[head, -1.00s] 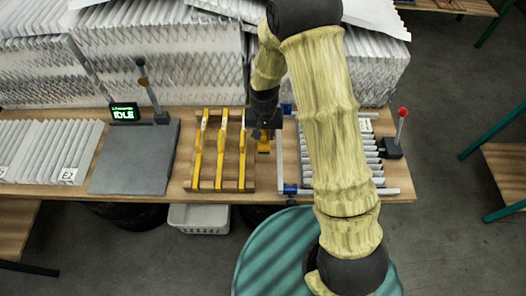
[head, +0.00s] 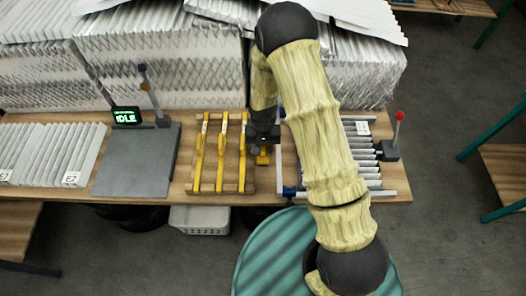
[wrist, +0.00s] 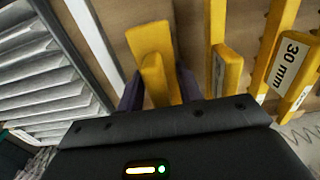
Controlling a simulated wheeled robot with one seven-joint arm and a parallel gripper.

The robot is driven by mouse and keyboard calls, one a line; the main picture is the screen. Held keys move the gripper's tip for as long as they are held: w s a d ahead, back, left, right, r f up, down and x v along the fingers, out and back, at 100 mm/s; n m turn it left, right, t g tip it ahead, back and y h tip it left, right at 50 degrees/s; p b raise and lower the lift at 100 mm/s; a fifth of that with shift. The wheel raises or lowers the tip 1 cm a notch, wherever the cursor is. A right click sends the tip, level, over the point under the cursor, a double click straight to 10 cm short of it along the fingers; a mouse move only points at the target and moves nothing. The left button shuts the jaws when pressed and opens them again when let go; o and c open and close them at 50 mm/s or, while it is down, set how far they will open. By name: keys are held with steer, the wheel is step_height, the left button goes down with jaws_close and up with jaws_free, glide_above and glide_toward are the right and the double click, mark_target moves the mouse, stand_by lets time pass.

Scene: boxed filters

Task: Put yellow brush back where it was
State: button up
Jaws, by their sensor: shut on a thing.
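The yellow brush (head: 263,159) is held in my gripper (head: 263,142), just right of a wooden rack (head: 247,184). In the wrist view the yellow brush (wrist: 152,48) stands between the two dark fingers of my gripper (wrist: 158,92), which are shut on it. Its wide yellow end points away from the gripper. I cannot tell whether it touches the wood below. The rack carries three long yellow tools (head: 221,150); one in the wrist view has a "30 mm" label (wrist: 291,55).
A pale rail frame with grey pleated filters (head: 365,155) lies right of the brush. A grey plate (head: 135,165) with an "IDLE" display (head: 126,116) is left of the rack. Stacked filters (head: 165,70) fill the back. A red-topped post (head: 399,117) stands at the right.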

mark_target(263, 154)
steer(key=shift+f+p, duration=0.85)
steer(key=shift+f, duration=1.2)
steer(key=shift+f, duration=0.2)
steer(key=o, duration=0.6)
steer(key=shift+r, duration=0.1)
